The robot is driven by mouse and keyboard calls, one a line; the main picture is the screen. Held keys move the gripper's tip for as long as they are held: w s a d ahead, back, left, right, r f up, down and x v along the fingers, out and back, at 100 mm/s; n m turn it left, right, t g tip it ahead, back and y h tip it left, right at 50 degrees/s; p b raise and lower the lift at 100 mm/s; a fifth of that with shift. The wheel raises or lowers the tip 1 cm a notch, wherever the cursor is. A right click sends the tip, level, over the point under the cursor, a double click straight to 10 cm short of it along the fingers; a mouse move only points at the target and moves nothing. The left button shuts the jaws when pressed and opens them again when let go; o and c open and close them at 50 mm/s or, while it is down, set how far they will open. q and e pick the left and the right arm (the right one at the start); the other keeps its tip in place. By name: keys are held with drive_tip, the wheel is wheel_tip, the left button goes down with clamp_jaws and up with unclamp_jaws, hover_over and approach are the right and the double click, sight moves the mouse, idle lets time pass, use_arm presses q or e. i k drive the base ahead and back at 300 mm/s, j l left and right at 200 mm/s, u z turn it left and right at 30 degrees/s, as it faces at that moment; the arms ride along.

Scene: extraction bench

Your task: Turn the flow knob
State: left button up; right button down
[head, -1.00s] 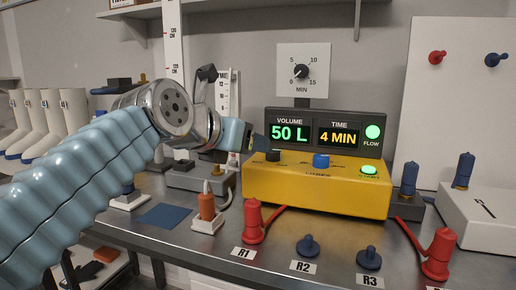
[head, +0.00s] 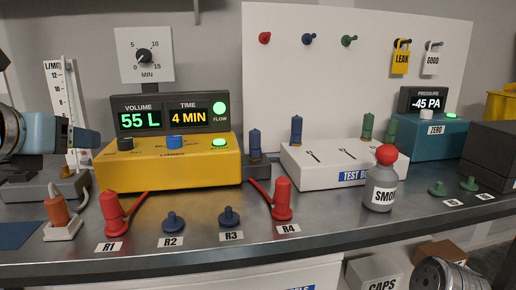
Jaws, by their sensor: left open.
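The yellow pump box (head: 185,175) stands on the bench at left centre. On its top are a black knob (head: 125,144) on the left, a blue knob (head: 175,142) in the middle and a lit green button (head: 219,143) on the right. I cannot read which knob is the flow knob. The display panel (head: 168,112) above reads 55 L and 4 MIN, with a green lamp (head: 219,108) marked FLOW. My left gripper (head: 90,137) is open at the left edge, just left of the black knob and apparently apart from it.
Red fittings (head: 110,212) (head: 282,198) and blue pegs (head: 173,222) (head: 229,216) stand before the box. A white test box (head: 325,170), a smoke bottle (head: 381,185) and a teal pressure gauge (head: 435,137) stand to the right. A timer dial (head: 145,56) is behind.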

sight(125, 144)
drive_tip(key=k+l, duration=0.1)
drive_tip(key=k, duration=1.3)
